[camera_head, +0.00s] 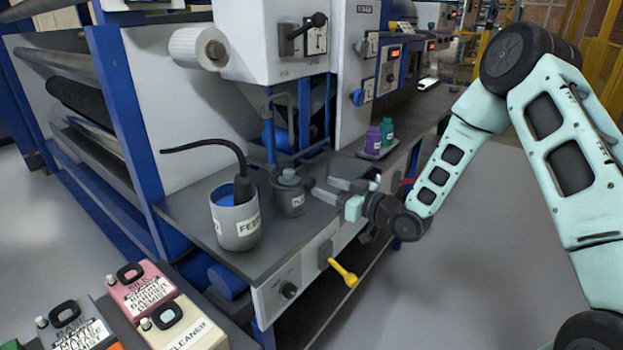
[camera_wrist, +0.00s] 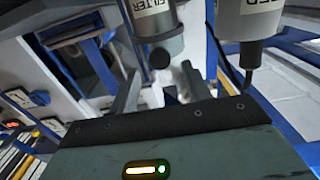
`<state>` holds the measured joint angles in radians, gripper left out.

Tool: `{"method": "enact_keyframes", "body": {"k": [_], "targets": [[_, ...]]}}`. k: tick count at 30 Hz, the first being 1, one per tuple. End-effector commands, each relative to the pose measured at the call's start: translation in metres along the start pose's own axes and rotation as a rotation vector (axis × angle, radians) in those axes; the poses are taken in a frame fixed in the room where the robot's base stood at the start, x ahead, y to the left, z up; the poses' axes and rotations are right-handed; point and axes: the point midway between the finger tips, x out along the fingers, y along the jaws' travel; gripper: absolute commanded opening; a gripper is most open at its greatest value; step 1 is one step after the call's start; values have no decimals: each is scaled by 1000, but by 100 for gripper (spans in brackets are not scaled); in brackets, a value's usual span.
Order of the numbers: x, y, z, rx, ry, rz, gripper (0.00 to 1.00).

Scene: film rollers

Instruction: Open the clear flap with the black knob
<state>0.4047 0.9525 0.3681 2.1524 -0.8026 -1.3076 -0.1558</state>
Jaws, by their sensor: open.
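I cannot make out a clear flap for certain in either view. I see nothing held.
A grey FEED cup (camera_head: 236,222) with a black hose stands left of the canister. The yellow handle (camera_head: 343,272) sticks out from the panel. Purple and green bottles (camera_head: 380,136) stand on a tray behind. Labelled containers (camera_head: 140,290) are at lower left. A black-handled lever (camera_head: 308,26) is above.

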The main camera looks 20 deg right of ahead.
Motion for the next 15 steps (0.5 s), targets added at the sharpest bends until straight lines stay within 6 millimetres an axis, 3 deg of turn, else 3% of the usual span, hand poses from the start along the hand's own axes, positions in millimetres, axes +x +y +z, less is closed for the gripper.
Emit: {"method": "enact_keyframes", "body": {"k": [6,15], "targets": [[38,0,-1,-1,1,-1,48],[57,0,0,0,0,0,48]]}}
